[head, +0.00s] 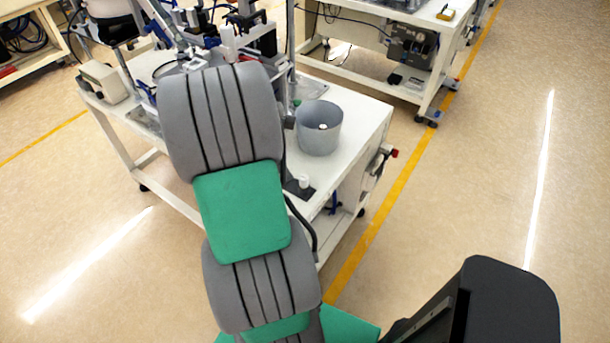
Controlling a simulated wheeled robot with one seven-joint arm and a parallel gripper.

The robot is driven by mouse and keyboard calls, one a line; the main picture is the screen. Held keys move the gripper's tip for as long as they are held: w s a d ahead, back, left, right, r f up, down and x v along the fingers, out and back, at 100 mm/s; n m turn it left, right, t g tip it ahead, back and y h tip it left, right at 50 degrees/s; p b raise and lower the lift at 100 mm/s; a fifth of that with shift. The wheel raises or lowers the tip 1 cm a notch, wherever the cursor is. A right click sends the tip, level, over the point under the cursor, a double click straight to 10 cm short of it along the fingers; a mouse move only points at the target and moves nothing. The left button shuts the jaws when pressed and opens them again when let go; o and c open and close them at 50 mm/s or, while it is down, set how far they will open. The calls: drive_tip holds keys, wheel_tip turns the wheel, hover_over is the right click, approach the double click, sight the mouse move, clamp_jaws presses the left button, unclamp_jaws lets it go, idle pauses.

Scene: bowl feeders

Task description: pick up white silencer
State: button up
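A small white cylindrical piece (304,181), which looks like the white silencer, stands on a dark flat pad near the front edge of the white workbench (365,112), just right of my arm. A second small white piece (323,127) shows inside the grey round bowl (319,140) on the same bench; I cannot tell whether it is also a silencer. My grey and green arm rises through the middle of the view and covers part of the bench. I cannot make out my gripper; it appears hidden behind the arm or among the machinery.
Bowl feeder machinery (250,40) crowds the bench's back. A beige box (103,82) sits at its left end. Another bench (415,20) stands behind, at the upper right. Open floor (470,180) with a yellow line lies to the right.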

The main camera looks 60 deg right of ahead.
sight(303, 177)
drive_tip(key=shift+n+g, duration=0.4)
drive_tip(key=shift+n, duration=0.1)
drive_tip(key=x, duration=0.3)
drive_tip(key=s+d+p+x, duration=0.1)
drive_tip(key=x, duration=0.2)
drive_tip(key=s+r+x, duration=0.1)
drive_tip(key=x, duration=0.3)
drive_tip(key=shift+d, duration=0.15)
drive_tip(key=shift+c, duration=0.5)
drive_tip(key=shift+w, duration=0.1)
clamp_jaws()
